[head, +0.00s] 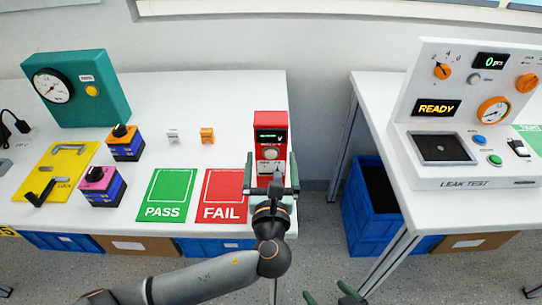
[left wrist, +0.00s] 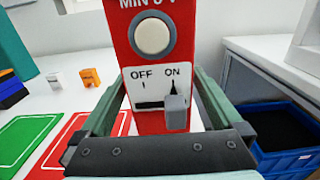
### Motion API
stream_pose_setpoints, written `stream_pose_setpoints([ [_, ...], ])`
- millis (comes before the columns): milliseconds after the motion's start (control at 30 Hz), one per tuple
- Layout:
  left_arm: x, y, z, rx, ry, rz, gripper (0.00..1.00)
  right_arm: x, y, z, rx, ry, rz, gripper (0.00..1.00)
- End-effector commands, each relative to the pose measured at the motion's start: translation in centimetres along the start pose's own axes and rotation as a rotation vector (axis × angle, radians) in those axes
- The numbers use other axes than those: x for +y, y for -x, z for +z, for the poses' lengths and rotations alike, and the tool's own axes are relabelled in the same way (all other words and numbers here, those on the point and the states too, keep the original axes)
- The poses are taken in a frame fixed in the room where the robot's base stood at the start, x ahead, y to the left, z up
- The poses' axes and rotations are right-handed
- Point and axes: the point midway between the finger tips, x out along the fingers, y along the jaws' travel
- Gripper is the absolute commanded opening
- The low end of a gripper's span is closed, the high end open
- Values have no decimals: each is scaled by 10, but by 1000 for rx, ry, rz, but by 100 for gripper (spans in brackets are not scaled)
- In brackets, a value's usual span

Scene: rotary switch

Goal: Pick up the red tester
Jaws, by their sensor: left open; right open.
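The red tester (head: 270,128) stands upright on the white table near its right edge. In the left wrist view its red front (left wrist: 151,70) fills the middle, with a round white button and a grey switch lever (left wrist: 176,112) at the ON side. My left gripper (head: 270,166) is open at the front of the tester, one finger on each side of its lower part. I cannot tell whether the fingers touch it. My right gripper (head: 327,293) is open and empty at the bottom edge of the head view, only its finger ends showing.
Green PASS (head: 166,195) and red FAIL (head: 222,195) mats lie left of the gripper. Small white and orange blocks (head: 207,135) stand behind them.

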Motion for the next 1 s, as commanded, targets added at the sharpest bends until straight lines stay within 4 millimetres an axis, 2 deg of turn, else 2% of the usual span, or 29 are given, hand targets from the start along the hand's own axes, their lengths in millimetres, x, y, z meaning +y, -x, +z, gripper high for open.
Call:
stream_pose_setpoints([
  [133,0,0,0,0,0,0,99,0,1,-1,1,1,1,100],
  [1000,0,1,0,1,-1,1,1,1,2,5,-6,-2,3,100],
])
